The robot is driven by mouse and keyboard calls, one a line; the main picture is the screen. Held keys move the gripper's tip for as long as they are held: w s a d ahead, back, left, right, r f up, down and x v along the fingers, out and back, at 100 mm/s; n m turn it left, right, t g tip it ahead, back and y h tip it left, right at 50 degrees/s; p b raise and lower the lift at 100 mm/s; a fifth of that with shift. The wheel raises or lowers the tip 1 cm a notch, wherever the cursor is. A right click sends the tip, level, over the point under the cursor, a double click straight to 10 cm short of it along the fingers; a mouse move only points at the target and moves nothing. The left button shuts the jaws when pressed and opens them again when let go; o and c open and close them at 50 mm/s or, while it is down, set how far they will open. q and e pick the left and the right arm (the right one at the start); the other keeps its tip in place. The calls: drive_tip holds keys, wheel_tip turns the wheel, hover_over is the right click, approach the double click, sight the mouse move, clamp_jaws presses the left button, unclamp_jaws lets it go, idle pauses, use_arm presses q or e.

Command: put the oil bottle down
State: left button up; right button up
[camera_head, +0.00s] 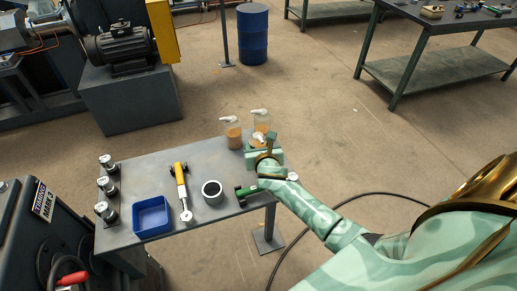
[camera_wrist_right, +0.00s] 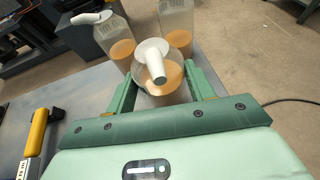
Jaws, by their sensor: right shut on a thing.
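My right gripper (camera_head: 264,152) is at the table's far right corner, and its two green fingers also show in the right wrist view (camera_wrist_right: 161,84). It is shut on an oil bottle (camera_wrist_right: 163,90), a clear bottle with amber oil and a white spout. The spout of this bottle also shows in the head view (camera_head: 259,136). Two similar bottles stand just beyond it, one on the left (camera_wrist_right: 122,48) and one on the right (camera_wrist_right: 179,38). The fingers hide the held bottle's base, so I cannot tell whether it touches the table. My left gripper is out of view.
A green-handled item (camera_head: 246,191) lies near my right forearm. The table's far edge is close behind the bottles.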

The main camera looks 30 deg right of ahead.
drive_tip(key=shift+r, duration=0.1)
drive_tip(key=o, duration=1.2)
drive_tip(key=shift+r, duration=0.1)
drive_tip(key=p+v, duration=0.4)
drive_tip(key=v, duration=0.8)
drive_tip(key=shift+a, duration=0.1)
